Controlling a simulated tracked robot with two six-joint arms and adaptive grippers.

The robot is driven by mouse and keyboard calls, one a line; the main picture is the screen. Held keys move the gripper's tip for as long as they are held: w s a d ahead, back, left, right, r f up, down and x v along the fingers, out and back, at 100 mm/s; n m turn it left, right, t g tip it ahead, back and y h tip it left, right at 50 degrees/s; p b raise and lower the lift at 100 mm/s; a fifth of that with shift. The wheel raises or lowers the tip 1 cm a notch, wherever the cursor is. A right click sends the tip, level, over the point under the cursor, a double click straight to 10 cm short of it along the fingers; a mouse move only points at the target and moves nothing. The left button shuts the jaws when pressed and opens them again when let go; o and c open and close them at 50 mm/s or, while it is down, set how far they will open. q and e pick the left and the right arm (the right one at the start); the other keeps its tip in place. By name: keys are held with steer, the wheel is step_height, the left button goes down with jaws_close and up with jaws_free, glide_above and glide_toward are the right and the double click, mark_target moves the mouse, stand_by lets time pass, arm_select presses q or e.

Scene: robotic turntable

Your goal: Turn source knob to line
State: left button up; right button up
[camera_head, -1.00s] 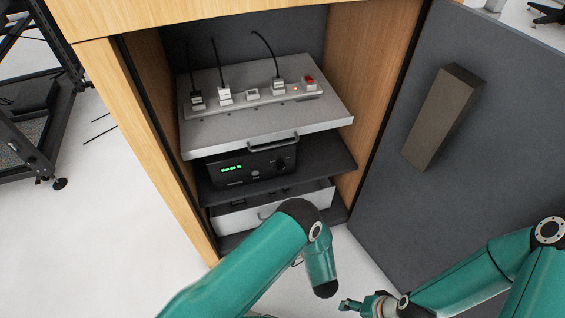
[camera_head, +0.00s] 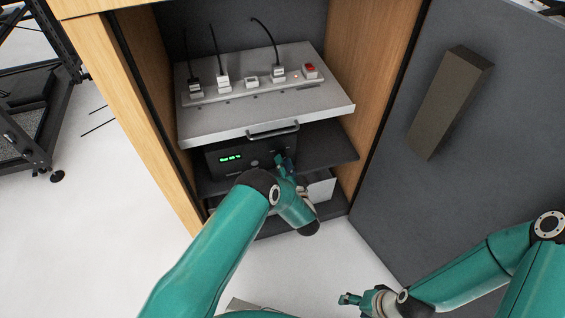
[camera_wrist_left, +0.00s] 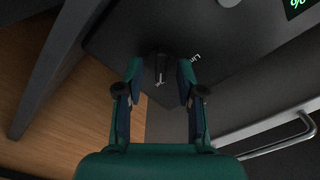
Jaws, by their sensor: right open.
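The black device (camera_head: 222,168) with a green lit display (camera_head: 231,158) stands on the cabinet's middle shelf. In the left wrist view, its dark source knob (camera_wrist_left: 160,66) with a light pointer mark sits between the fingertips of my left gripper (camera_wrist_left: 159,72). The fingers are apart, with gaps visible on both sides of the knob. A partly covered white label reading "Lin" (camera_wrist_left: 196,57) is right of the knob. In the head view my left gripper (camera_head: 285,166) is at the device's right front and hides the knob. My right gripper (camera_head: 348,299) is open and empty, low outside the cabinet.
A grey drawer (camera_head: 275,112) with a power strip sticks out above the device, its handle (camera_head: 272,131) close above my left gripper. Wooden cabinet walls (camera_head: 372,80) flank the shelves. The dark door (camera_head: 400,190) stands open at right. Floor is free at left.

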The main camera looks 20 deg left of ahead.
arm_select(q)
steer(key=shift+w+a, duration=0.35)
steer(key=shift+w, duration=0.15)
steer(key=shift+r, duration=0.1)
jaws_close()
steer(key=shift+a, duration=0.15)
